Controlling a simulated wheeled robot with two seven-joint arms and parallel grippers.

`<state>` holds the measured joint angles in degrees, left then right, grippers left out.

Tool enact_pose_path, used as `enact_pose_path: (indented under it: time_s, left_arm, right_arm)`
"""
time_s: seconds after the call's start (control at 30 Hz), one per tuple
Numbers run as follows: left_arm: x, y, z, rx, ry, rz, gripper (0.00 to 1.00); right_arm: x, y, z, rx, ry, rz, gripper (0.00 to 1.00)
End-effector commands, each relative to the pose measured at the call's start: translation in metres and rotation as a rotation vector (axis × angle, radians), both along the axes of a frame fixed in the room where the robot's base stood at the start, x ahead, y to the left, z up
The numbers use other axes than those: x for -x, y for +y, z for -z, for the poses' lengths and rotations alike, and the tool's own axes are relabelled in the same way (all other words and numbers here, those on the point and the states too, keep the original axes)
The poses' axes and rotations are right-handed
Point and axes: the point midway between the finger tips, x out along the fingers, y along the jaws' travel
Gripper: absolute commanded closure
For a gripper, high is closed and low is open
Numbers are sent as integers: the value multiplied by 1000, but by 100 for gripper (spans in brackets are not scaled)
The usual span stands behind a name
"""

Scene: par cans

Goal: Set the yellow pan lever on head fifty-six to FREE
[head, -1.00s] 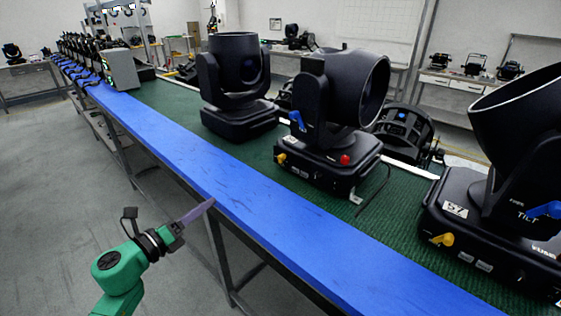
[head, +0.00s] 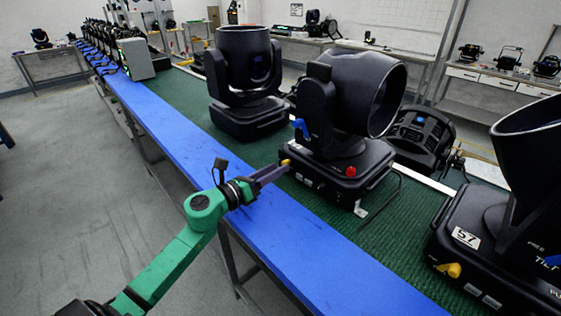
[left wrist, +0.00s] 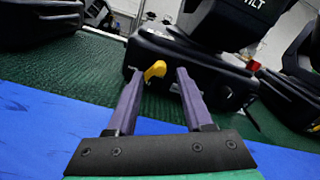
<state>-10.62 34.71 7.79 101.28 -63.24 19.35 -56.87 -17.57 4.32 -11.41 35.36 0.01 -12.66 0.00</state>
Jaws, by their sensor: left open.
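The middle moving head (head: 335,165) stands on the green bench mat; its number cannot be read now. Its yellow pan lever (head: 285,163) sticks out at the left of the base's front. In the left wrist view the yellow lever (left wrist: 155,70) points up and right, between the two fingertips. My left gripper (head: 277,172) is open, its purple fingers reaching over the blue edge to the lever; it also shows in the left wrist view (left wrist: 159,78). I cannot tell whether a finger touches the lever. The lever's position lettering is not readable. My right gripper is not in view.
A blue tilt lever (head: 301,128) and a red button (head: 350,171) are on the same head. Another head (head: 245,110) stands to its left. Head 57 (head: 490,262), with its own yellow lever (head: 449,269), stands at right. The blue bench edge (head: 290,245) is clear.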

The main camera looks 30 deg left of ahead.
Motion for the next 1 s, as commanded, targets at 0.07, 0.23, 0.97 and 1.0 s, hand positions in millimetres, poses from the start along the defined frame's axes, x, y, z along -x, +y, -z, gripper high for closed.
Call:
enact_pose_path:
  time_s: [0.07,0.23,0.97,1.0]
  left_arm:
    - [-12,-3,-2,4,-1,-2,49]
    - [-22,-8,0,1,0,0,49]
    - [-22,-6,0,32,12,-1,100]
    - [-22,-6,0,43,16,-1,100]
  right_arm:
    - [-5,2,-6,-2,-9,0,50]
    - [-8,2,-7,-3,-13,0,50]
    - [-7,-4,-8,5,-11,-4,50]
    - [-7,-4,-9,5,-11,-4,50]
